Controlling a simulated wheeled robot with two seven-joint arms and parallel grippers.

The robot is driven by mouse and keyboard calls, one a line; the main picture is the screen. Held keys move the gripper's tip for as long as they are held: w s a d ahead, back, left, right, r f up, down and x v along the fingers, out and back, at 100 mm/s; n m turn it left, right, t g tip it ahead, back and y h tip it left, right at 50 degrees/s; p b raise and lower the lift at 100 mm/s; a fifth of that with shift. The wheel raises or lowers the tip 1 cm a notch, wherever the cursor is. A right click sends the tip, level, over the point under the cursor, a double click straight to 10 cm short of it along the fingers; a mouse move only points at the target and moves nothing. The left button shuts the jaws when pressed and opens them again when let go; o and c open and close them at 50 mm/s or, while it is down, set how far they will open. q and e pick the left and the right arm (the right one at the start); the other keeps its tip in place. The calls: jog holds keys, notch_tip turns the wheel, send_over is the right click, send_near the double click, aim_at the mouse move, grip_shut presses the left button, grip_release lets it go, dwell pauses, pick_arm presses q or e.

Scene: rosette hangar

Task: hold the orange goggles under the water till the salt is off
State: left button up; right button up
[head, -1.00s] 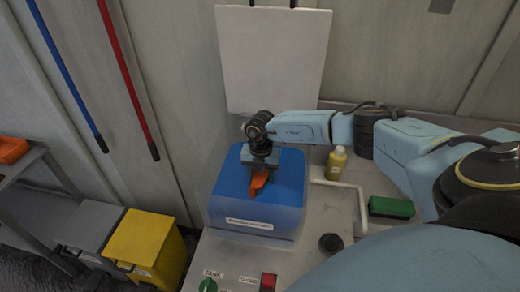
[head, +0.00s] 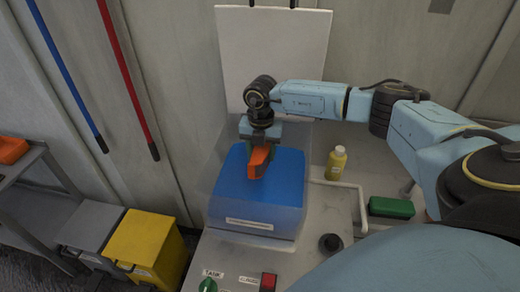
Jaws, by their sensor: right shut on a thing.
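My right gripper (head: 263,148) is shut on the orange goggles (head: 258,162) and points down over the clear-walled tank (head: 225,150). Blue water (head: 285,178) fills the tank's lower part. The goggles show as a bright orange shape against the blue. I cannot tell whether their lower end touches the water. The fingers hide their upper part, and salt is too small to make out. My left gripper is not in view.
A yellow bottle (head: 336,163), a pale bent pipe (head: 358,195) and a green block (head: 391,208) are right of the tank. A green knob (head: 208,286) and red switch (head: 268,282) are in front. A white board (head: 272,55) hangs behind.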

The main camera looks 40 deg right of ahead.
jog(key=shift+r, duration=3.9)
